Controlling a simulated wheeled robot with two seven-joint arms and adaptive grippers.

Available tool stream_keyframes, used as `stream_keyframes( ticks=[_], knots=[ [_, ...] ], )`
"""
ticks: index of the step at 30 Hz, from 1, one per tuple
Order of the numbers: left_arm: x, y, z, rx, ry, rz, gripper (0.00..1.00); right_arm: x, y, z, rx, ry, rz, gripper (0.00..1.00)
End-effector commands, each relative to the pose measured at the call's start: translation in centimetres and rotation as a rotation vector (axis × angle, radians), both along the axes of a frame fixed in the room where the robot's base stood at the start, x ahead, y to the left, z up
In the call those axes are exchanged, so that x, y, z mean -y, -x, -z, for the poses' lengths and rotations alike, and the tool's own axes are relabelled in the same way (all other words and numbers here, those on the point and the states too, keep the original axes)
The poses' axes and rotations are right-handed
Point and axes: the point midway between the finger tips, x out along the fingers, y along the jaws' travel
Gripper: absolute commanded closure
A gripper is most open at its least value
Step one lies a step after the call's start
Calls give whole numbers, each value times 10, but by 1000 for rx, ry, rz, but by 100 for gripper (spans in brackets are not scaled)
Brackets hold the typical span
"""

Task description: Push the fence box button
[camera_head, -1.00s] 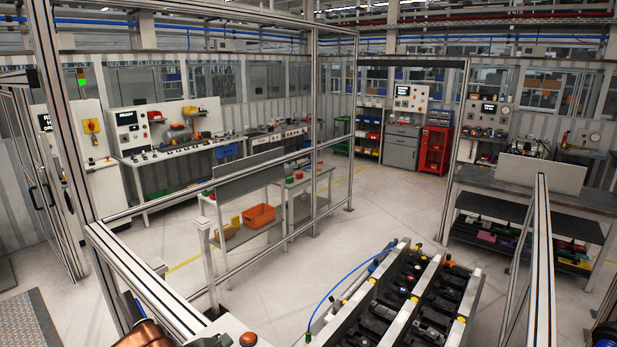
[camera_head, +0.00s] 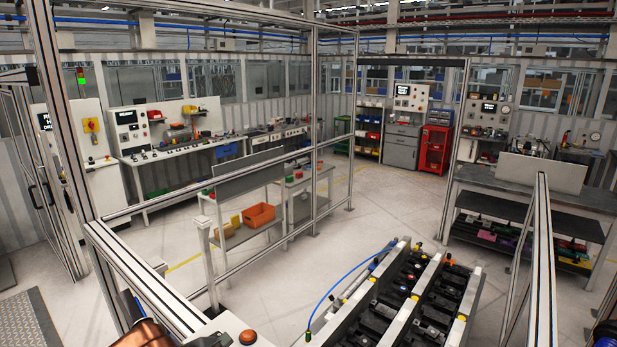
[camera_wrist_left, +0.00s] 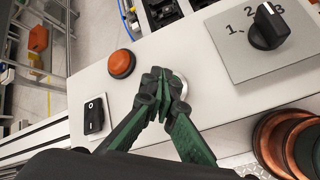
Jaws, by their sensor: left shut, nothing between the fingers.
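The white fence box (camera_wrist_left: 215,95) fills most of the left wrist view; its corner (camera_head: 234,324) shows at the bottom of the head view. On it is an orange-red dome button (camera_wrist_left: 121,63), also seen in the head view (camera_head: 248,337). A round button with a pale metallic rim (camera_wrist_left: 182,84) is partly hidden behind my left gripper. My left gripper (camera_wrist_left: 160,78) is shut and empty, its dark green fingers over the box beside this rim, right of the orange button. Whether the tips touch is unclear. My right gripper is out of view.
The box also carries a black rocker switch (camera_wrist_left: 94,114) and a numbered rotary knob (camera_wrist_left: 267,27). An aluminium fence rail (camera_head: 150,280) runs along the left. A rack of black fixtures (camera_head: 400,300) stands right of the box.

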Motion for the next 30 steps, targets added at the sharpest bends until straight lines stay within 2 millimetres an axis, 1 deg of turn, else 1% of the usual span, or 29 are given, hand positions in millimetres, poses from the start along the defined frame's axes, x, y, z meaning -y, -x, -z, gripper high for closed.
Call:
stream_keyframes(
  ticks=[11,14,23,30],
  knots=[
    [0,0,3,-2,-2,-1,100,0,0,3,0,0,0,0],
    [0,0,1,-2,-2,-1,100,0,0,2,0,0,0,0],
    [-1,0,-15,0,-1,-1,100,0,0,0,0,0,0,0],
    [-1,0,-16,-1,-1,0,100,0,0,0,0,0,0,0]
  ],
)
